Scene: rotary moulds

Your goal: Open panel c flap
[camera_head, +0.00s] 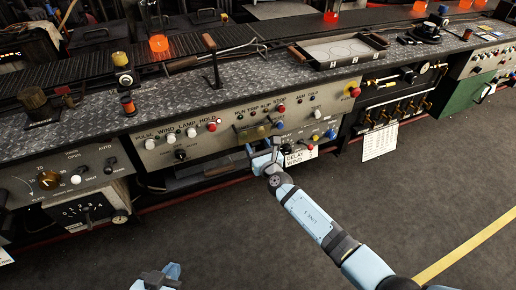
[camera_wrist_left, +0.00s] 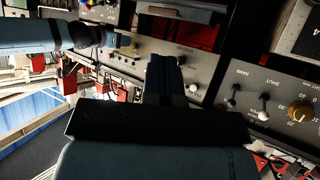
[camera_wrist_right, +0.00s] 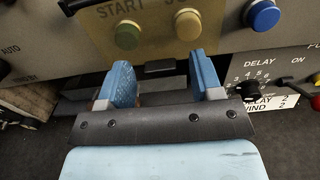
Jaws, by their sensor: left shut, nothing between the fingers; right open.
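In the head view this plate (camera_head: 258,132) is on the middle control panel (camera_head: 230,115). I cannot read which panel is c. My right gripper (camera_wrist_right: 162,75) is open, and the tab shows between its blue fingers, with no clear contact. In the head view it (camera_head: 262,150) is just below the plate. My left gripper (camera_head: 160,275) is low in the head view, shut and empty; it also shows in the left wrist view (camera_wrist_left: 165,65).
A blue button (camera_wrist_right: 262,14) and a DELAY dial (camera_wrist_right: 262,87) are right of the plate. A white label (camera_head: 300,156) hangs beside my right gripper. Another panel with a dial (camera_head: 48,179) stands at left. The dark floor (camera_head: 200,230) in front is clear.

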